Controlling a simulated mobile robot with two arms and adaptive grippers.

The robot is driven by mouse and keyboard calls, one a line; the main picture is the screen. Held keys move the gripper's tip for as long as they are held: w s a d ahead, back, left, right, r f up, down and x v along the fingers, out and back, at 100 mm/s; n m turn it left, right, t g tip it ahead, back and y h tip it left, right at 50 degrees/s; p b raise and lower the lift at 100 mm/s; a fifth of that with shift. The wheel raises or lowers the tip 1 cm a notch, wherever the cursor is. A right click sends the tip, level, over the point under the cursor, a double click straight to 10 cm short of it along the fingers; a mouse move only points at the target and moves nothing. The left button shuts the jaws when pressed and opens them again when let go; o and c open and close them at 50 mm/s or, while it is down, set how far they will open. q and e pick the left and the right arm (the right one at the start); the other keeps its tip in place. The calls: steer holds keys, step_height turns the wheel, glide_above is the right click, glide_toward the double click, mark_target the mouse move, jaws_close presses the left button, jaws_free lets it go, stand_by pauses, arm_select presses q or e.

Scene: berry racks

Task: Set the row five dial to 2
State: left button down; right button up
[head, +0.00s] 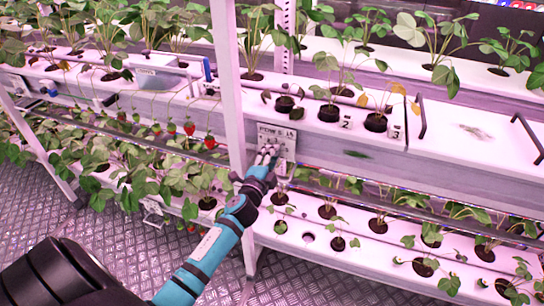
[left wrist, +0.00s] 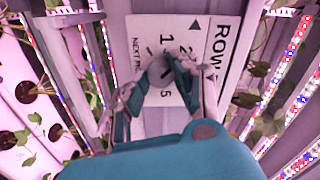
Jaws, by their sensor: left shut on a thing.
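The white dial plate (head: 288,137) is fixed to the front of the upper shelf beside the upright post. In the left wrist view the plate (left wrist: 222,52) appears turned, with "ROW" and several numbers printed on it. My left gripper (head: 268,153) reaches the plate from below. In the left wrist view the fingers of my left gripper (left wrist: 160,78) are shut on the round grey dial (left wrist: 158,72). The fingers hide part of the dial and some of the markings, so I cannot tell which number it points to. My right gripper is out of view.
The white post (head: 229,90) stands just left of the plate. Potted plants marked 2 and 3 (head: 375,121) sit on the shelf above right. Light strips (left wrist: 290,70) show in the left wrist view.

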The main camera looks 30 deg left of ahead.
arm_select(q)
steer(key=shift+m, duration=0.7)
steer(key=c, duration=1)
jaws_free()
steer(key=shift+c, duration=0.2)
steer(key=v, duration=1.2)
